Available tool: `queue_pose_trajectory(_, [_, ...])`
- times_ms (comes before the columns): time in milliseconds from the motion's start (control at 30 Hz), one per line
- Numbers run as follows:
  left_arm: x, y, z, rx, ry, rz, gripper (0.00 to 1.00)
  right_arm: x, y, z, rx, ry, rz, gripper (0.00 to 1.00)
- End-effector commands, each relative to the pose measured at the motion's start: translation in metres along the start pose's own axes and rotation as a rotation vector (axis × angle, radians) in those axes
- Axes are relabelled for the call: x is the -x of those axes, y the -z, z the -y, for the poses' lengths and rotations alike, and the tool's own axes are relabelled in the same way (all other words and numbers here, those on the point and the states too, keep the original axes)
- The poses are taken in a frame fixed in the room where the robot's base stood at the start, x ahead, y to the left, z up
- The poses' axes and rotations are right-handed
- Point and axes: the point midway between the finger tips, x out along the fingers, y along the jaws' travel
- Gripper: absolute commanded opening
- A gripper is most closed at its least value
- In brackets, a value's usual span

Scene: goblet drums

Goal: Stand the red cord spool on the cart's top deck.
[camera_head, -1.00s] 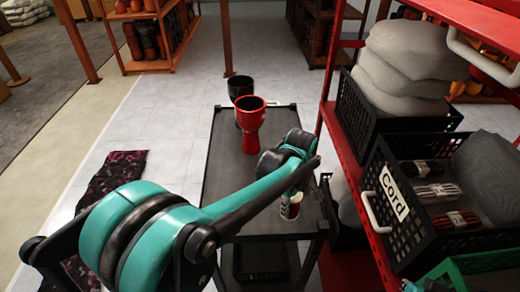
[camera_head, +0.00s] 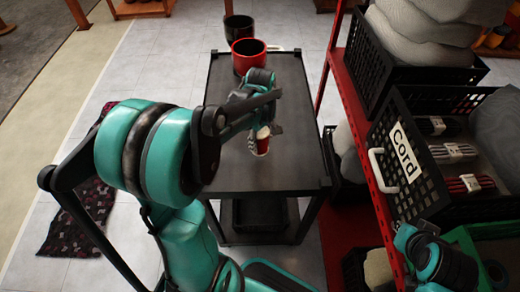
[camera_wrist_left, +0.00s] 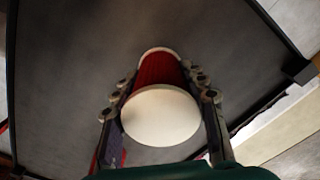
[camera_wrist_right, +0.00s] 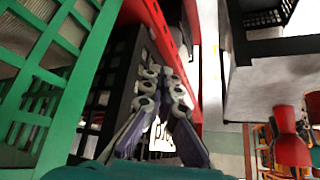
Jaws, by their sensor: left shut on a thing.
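The red cord spool (camera_head: 262,145) has a red wound body and pale end discs. It is upright over the middle of the cart's dark top deck (camera_head: 290,172). I cannot tell whether its lower end touches the deck. My left gripper (camera_head: 257,130) is shut around its sides. In the left wrist view, the spool's white end disc (camera_wrist_left: 160,115) faces the camera between the fingers, with the deck (camera_wrist_left: 70,60) beyond. My right gripper (camera_wrist_right: 161,75) looks shut and empty beside the red shelf; its arm shows at the lower right of the head view.
The red shelf (camera_head: 350,125) on the right holds black crates, one a Cord crate (camera_head: 403,150). A green crate (camera_head: 470,245) is below. Deck around the spool is clear.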

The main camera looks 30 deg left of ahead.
Motion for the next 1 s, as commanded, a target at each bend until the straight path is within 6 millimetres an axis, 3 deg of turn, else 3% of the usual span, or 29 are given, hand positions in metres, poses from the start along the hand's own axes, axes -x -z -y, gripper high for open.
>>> queue_pose_trajectory(133, [-0.009, 0.003, 0.001, -0.001, 0.000, 0.000, 0.10, -0.004, -0.003, 0.000, 0.000, 0.000, 0.000, 0.00])
queue_pose_trajectory(367, [-0.042, 0.003, 0.001, -0.001, 0.000, 0.000, 0.10, -0.017, -0.012, 0.000, 0.000, 0.000, 0.000, 0.00])
queue_pose_trajectory(733, [-0.045, 0.002, 0.001, -0.001, 0.000, 0.000, 0.10, -0.018, -0.013, 0.000, 0.000, 0.000, 0.000, 0.00])
queue_pose_trajectory(767, [-0.045, 0.002, 0.001, -0.001, 0.000, 0.000, 0.45, -0.018, -0.013, 0.000, 0.000, 0.000, 0.000, 0.00])
queue_pose_trajectory(833, [-0.044, 0.002, 0.001, -0.001, 0.000, 0.000, 0.63, -0.018, -0.013, 0.000, 0.000, 0.000, 0.000, 0.00])
queue_pose_trajectory(1000, [-0.044, 0.002, 0.001, -0.001, 0.000, 0.000, 0.63, -0.017, -0.012, 0.000, 0.000, 0.000, 0.000, 0.00])
